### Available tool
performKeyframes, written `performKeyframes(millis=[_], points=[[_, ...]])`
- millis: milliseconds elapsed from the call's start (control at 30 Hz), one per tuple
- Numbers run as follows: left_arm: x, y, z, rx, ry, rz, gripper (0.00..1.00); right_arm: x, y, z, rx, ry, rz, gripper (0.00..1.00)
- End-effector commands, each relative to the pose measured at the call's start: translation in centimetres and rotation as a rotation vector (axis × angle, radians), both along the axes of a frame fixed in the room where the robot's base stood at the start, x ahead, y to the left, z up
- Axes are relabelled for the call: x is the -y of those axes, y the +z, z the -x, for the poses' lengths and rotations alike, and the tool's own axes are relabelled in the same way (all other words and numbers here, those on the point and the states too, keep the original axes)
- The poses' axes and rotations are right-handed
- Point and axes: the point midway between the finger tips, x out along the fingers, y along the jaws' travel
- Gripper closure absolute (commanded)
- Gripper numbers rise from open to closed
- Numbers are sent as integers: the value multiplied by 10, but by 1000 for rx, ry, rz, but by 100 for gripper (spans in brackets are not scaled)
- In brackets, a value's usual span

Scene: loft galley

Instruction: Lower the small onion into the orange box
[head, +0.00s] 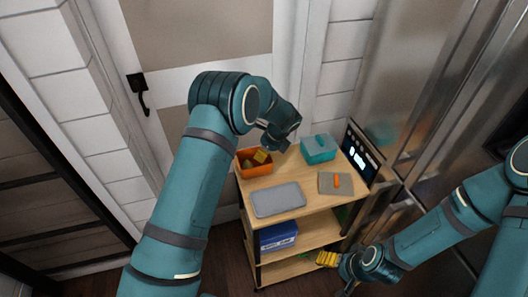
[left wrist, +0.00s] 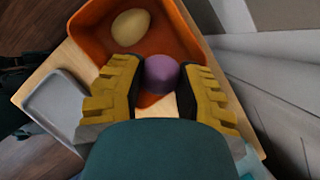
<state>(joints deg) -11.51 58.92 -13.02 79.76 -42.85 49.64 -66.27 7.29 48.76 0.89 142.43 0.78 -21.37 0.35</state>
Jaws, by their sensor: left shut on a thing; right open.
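The small onion (left wrist: 161,77), round and purple, sits between the yellow fingers of my left gripper (left wrist: 158,68) in the left wrist view. The gripper is shut on it. The orange box (left wrist: 90,24) lies under and around the onion in that view; I cannot tell whether the onion touches its floor. In the head view the orange box (head: 258,172) stands at the back left of the cart top, with my left gripper (head: 262,156) at its opening; the onion is not clear there. My right gripper (head: 326,259) is open, low beside the cart's lower shelves.
A pale yellow potato-like item (left wrist: 130,27) lies in the box. The wooden cart top also holds a grey tray (head: 278,200), a teal box (head: 319,149) and a grey board (head: 328,187) with a carrot (head: 337,181). A blue box (head: 277,237) is on the shelf below.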

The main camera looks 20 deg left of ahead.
Motion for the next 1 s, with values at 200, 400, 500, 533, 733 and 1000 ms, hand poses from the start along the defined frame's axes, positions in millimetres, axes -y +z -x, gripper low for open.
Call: performKeyframes(millis=[200,400,500,533,733,1000], points=[[0,0,0,-1,0,0,35,0,0,0,0,0,0,19],[0,0,0,-1,0,0,35,0,0,0,0,0,0,19],[0,0,0,0,0,0,35,0,0,0,0,0,0,19],[0,1,0,0,0,0,35,0,0,0,0,0,0,19],[8,19,1,2,-1,1,35,0,0,0,0,0,0,19],[29,70,5,3,-2,2,35,0,0,0,0,0,0,19]])
